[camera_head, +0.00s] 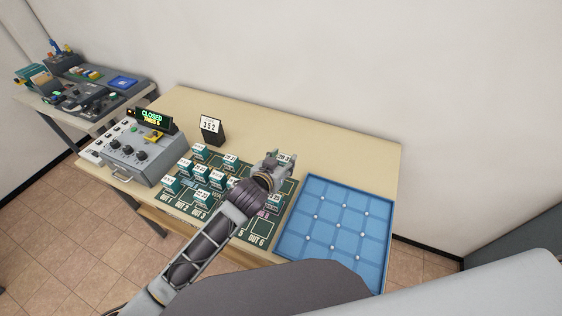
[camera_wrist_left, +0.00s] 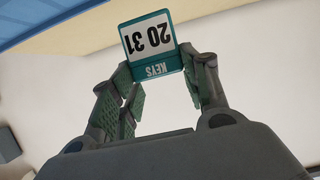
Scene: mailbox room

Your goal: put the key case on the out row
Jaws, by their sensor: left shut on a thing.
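My left gripper (camera_head: 272,168) is shut on a key case (camera_head: 287,159) above the back right part of the green mat (camera_head: 282,193). In the left wrist view the case (camera_wrist_left: 150,40) is teal with a white label. The out row (camera_head: 192,210) is the front row of marked squares, with labels such as OUT 2, OUT 3 and OUT 6. My arm covers part of this row. Several other teal key cases (camera_head: 201,172) stand on the mat's left part. My right gripper is not in view.
A blue gridded tray (camera_head: 324,228) lies right of the mat. A grey control box (camera_head: 137,152) with a CLOSED display (camera_head: 151,116) stands left. A black stand with a 352 card (camera_head: 211,126) is behind the mat. The table's back right (camera_head: 340,150) is clear.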

